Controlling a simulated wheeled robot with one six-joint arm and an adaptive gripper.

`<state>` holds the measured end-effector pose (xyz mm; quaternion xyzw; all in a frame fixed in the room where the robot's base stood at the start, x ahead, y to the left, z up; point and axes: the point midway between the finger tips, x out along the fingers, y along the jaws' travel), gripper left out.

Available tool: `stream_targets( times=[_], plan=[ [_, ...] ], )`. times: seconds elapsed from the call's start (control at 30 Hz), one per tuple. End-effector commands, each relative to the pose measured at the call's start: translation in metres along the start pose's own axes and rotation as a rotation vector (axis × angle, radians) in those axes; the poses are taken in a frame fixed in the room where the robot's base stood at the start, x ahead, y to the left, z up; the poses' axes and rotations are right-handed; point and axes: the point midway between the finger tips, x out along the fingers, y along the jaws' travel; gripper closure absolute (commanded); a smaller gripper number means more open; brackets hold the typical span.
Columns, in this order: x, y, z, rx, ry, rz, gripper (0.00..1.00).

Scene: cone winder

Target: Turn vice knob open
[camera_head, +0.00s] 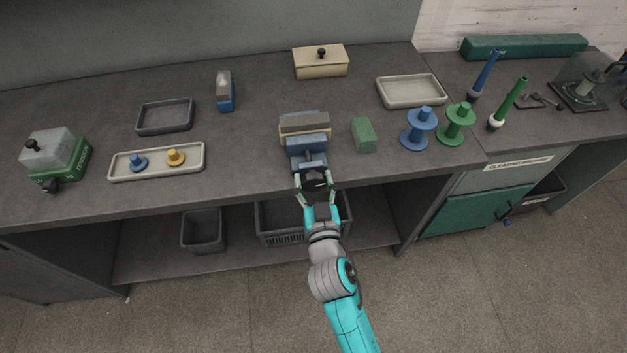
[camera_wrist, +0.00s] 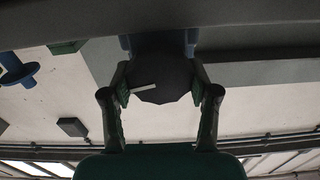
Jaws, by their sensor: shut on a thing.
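The blue vice (camera_head: 308,148) stands at the front edge of the grey bench, with tan jaw faces toward the back. Its dark round knob (camera_head: 316,183) faces the front of the bench. My gripper (camera_head: 316,187) reaches up from below and is shut on the knob, one finger at each side. In the wrist view the knob (camera_wrist: 160,82) is a dark many-sided disc with a white mark line pointing left. My gripper's fingers (camera_wrist: 160,98) touch its left and right sides there. The gap between the vice jaws is too small to judge.
A green block (camera_head: 363,135) stands right of the vice, with blue (camera_head: 419,129) and green (camera_head: 456,125) spools beyond. A pale tray (camera_head: 112,172) holding two small knobs lies left. A dark crate (camera_head: 270,222) sits on the shelf below. The bench front edge is close to my gripper.

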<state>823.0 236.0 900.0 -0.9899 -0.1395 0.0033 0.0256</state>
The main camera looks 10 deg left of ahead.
Motion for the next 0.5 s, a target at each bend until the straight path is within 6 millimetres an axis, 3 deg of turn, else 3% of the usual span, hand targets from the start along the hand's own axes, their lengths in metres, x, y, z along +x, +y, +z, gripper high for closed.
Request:
stream_targets(
  times=[0.27, 0.5],
  plan=[
    [0.0001, -0.0005, 0.0000, -0.088, 0.000, 0.000, 0.75],
    [0.0002, -0.0015, 0.0003, -0.264, -0.001, 0.000, 0.75]
  ],
)
